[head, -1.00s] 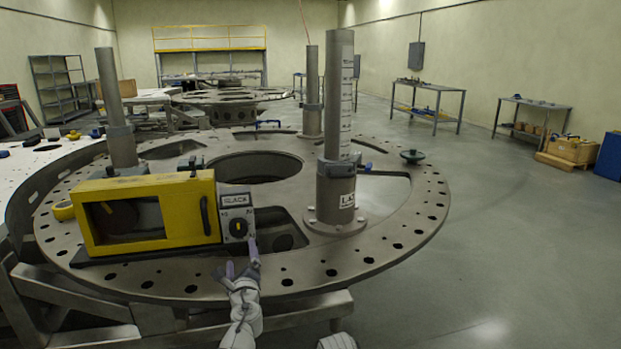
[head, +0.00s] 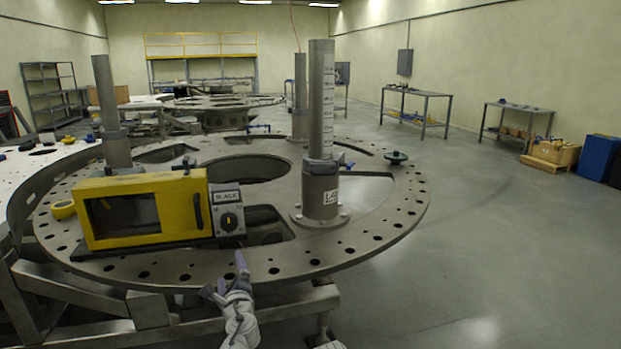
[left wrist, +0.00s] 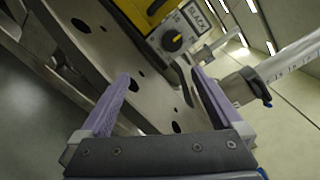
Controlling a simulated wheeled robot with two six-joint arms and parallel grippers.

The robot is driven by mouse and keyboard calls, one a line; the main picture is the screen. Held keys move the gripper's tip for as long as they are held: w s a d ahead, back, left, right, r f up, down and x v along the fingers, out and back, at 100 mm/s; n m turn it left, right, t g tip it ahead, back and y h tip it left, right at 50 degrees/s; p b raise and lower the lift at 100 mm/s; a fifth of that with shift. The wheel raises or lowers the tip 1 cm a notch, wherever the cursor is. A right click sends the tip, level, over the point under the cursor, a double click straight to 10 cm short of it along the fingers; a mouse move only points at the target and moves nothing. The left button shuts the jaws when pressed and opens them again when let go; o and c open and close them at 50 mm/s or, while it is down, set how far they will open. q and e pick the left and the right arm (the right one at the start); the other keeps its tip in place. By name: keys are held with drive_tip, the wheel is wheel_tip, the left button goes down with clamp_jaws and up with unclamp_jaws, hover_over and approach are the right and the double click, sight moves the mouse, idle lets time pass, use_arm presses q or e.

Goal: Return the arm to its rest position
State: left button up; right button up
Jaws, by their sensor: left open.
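My left gripper (head: 225,275) is open and empty in front of the near rim of the round turret plate (head: 300,262). It is below and apart from the yellow box (head: 150,238) and its grey dial panel (head: 228,222), marked "SLACK". In the left wrist view the two purple fingers (left wrist: 160,78) stand wide apart with nothing held between them. The dial (left wrist: 172,40) shows beyond the fingertips, near the plate's edge.
A tall grey post (head: 320,120) stands on the plate, with other posts behind it. A green-handled knob (head: 395,157) sits on the right rim. A yellow tape roll (head: 63,210) lies at left. The floor (head: 480,240) to the right is clear.

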use_arm(q)
drive_tip(key=s+d+f+n+g, duration=0.4)
drive_tip(key=s+f+n+g, duration=0.5)
drive_tip(key=s+f+n, duration=0.45)
drive_tip(key=s+d+f+n+g+h, duration=0.2)
drive_tip(key=s+d+f+g, duration=0.25)
drive_tip(key=s, duration=0.25)
drive_tip(key=s+d+f+n+g+h, duration=0.2)
drive_tip(key=s+d+f+g+h, duration=0.1)
drive_tip(key=s+d, duration=0.35)
wheel_tip(320, 180, up, 16)
drive_tip(key=s+p, duration=0.1)
drive_tip(key=p, duration=1.4)
drive_tip(key=shift+p, duration=0.35)
